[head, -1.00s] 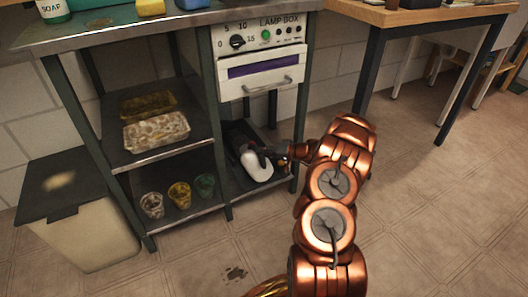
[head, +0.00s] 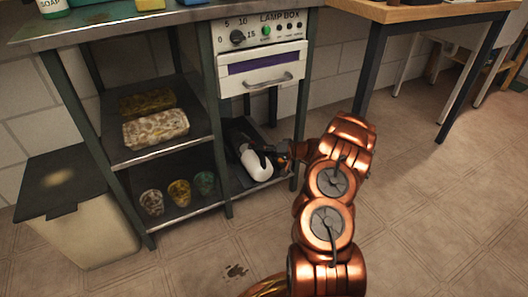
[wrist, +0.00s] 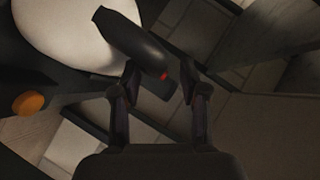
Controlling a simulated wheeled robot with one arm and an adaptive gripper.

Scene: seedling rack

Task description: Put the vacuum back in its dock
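The vacuum (head: 257,165), with a white rounded body and a dark handle, is on the low shelf under the lamp box. In the wrist view its white body (wrist: 72,28) fills the upper left, and its dark handle (wrist: 135,42) with a red spot slants toward my fingers. My gripper (head: 277,154) is at the vacuum's right side. In the wrist view my gripper (wrist: 160,82) has its fingers apart, with the handle's end near the left finger and a gap at the right. A dark form behind the vacuum may be the dock; I cannot tell its shape.
A lamp box (head: 262,65) with a drawer is above the bay, and a dark post (head: 225,150) stands left of it. Cups (head: 179,193) and trays (head: 155,128) fill the left shelves. A bin (head: 85,225) is at the left. The floor at the right is clear.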

